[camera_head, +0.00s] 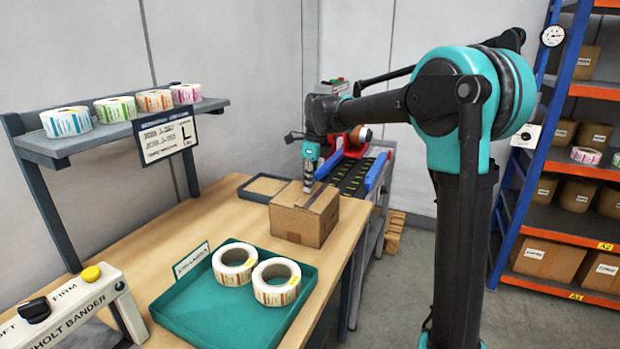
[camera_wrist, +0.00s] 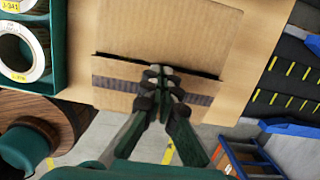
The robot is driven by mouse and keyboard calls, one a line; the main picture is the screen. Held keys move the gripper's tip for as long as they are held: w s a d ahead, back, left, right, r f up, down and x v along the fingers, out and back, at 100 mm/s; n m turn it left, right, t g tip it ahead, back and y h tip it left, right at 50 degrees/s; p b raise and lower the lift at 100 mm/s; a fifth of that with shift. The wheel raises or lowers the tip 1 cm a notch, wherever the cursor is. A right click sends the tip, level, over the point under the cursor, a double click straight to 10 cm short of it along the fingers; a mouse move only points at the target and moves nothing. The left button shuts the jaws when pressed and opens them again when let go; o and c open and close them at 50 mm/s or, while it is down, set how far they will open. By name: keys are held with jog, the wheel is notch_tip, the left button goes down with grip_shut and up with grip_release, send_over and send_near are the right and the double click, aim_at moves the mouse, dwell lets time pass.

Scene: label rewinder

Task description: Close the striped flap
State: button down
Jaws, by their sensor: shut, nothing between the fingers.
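The brown cardboard box (camera_head: 300,226) stands on the wooden table beyond the teal tray. The striped flap (camera_wrist: 119,90) is tan with a dark band across it. In the wrist view a narrow dark gap separates its long edge from the rest of the box top (camera_wrist: 165,30). The flap looks close to level with the top, but I cannot tell its exact angle. My gripper (camera_wrist: 161,82) is shut and empty, with its fingertips over the middle of the flap. In the head view my gripper (camera_head: 308,186) is at the box top; contact is unclear.
The teal tray (camera_head: 205,325) holds two label rolls (camera_head: 234,264) in front of the box. A conveyor (camera_head: 352,176) lies behind and right. A shelf (camera_head: 70,145) with several rolls stands at left, above a banding machine (camera_head: 75,318). A rack (camera_head: 550,230) stands at far right.

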dwell(0.3)
jog(key=shift+w+a+f+h, duration=0.15)
jog(key=shift+f+h, duration=0.1)
jog(key=shift+f, duration=0.2)
jog(key=shift+s+a+f+h, duration=0.15)
jog(key=shift+f+h, duration=0.1)
jog(key=shift+f, duration=0.4)
jog(key=shift+r, duration=0.15)
